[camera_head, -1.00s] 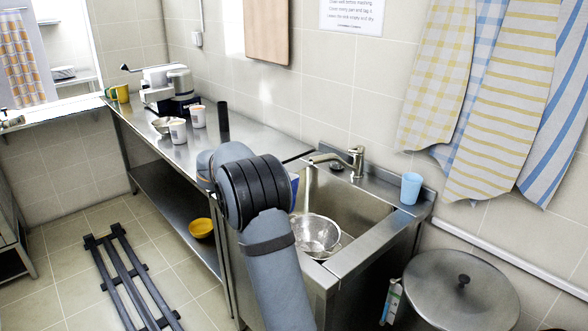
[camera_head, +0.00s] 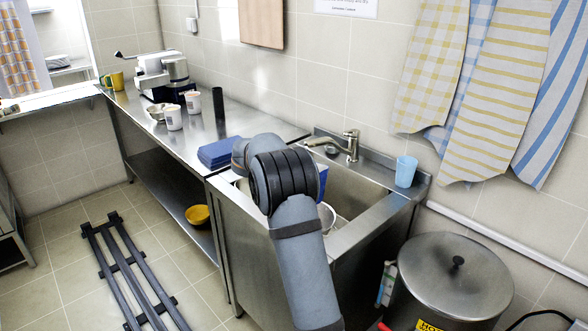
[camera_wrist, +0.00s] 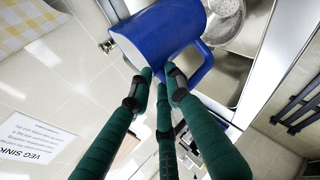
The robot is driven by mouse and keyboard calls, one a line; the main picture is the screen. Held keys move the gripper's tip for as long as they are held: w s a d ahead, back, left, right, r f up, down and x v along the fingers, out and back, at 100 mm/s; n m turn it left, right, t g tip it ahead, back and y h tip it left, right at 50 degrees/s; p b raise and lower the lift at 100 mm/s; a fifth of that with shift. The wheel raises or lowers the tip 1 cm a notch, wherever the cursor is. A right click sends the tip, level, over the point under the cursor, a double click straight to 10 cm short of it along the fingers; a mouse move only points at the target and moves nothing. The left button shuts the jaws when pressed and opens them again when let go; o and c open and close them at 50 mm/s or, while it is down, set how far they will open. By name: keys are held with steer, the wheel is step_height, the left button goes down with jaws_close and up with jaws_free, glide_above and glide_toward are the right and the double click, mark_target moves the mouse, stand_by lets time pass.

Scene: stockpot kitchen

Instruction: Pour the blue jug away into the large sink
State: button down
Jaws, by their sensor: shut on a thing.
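The blue jug (camera_wrist: 165,35) shows large in the wrist view, its pale inside visible at the left. In the head view my arm hides most of the jug; a blue patch (camera_head: 322,180) shows beside my wrist. The large steel sink (camera_head: 358,193) lies behind and right of my arm, and the jug appears over or close to it. I cannot tell the jug's exact tilt or see its contents. A steel bowl (camera_head: 327,217) shows partly in the sink.
The tap (camera_head: 350,146) stands behind the sink, and a light blue cup (camera_head: 405,172) on its right rim. Folded blue cloths (camera_head: 219,152) lie on the counter left of my arm. A large lidded pot (camera_head: 455,275) stands at the right. Towels (camera_head: 495,85) hang above.

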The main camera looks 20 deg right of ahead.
steer(key=s+d+r+m+t+y+p, duration=0.1)
steer(key=d+r+m+y+p, duration=0.5)
steer(key=p, duration=1.2)
steer(key=s+d+f+m+t+y+b, duration=0.3)
steer(key=d+f+m+t+y+b, duration=0.2)
steer(key=d+f+y+b, duration=0.3)
steer(key=shift+d+t+y, duration=0.4)
steer(key=shift+d+y, duration=0.4)
steer(key=shift+d, duration=0.1)
stand_by(0.6)
steer(key=shift+s+b, duration=0.15)
steer(key=shift+b, duration=0.15)
